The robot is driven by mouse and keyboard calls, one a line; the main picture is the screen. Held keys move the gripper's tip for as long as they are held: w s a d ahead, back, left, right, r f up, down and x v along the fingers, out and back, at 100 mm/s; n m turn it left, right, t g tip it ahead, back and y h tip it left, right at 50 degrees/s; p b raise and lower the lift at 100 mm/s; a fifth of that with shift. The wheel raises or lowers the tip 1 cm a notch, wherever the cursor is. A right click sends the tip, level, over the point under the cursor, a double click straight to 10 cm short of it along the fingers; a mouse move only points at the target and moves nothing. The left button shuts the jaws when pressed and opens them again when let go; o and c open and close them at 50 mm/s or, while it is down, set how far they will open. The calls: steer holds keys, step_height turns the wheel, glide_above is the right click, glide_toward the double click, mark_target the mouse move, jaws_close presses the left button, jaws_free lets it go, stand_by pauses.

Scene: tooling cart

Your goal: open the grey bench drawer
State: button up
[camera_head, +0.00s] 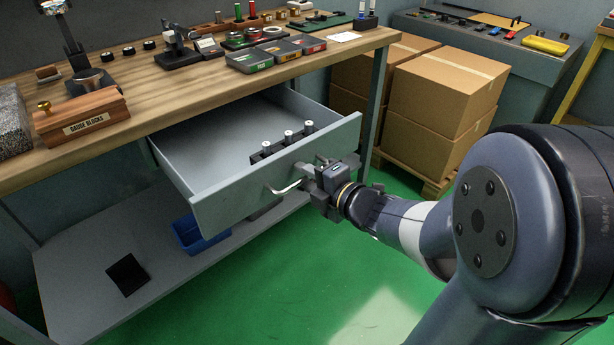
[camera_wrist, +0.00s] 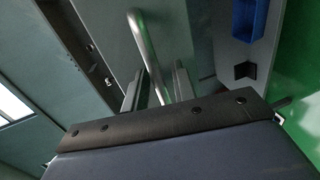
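The grey bench drawer (camera_head: 213,200) is pulled far out from under the wooden bench top, and its inside shows. Its bar handle (camera_head: 284,188) is on the front panel; in the wrist view the bright bar (camera_wrist: 148,50) runs down between my two fingers. My gripper (camera_head: 322,167) is at the right part of the handle, in front of the panel, and appears closed around the bar. The fingers (camera_wrist: 160,90) partly hide where they meet it. A dark block with several light-topped pegs (camera_head: 288,137) stands inside the drawer.
The bench top (camera_head: 180,100) holds a gauge block box (camera_head: 82,116), small bins and tools. Cardboard boxes (camera_head: 446,85) on a pallet stand to the right. A lower shelf (camera_head: 80,262) holds a blue bin (camera_head: 188,236). Green floor in front is clear.

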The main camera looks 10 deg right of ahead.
steer(key=shift+s+d+r, duration=0.1)
steer(key=p+v, duration=0.3)
steer(key=v, duration=0.7)
steer(key=shift+s, duration=0.2)
steer(key=shift+d, duration=0.1)
stand_by(0.3)
steer(key=shift+b+x, duration=1.5)
steer(key=shift+x, duration=3.95)
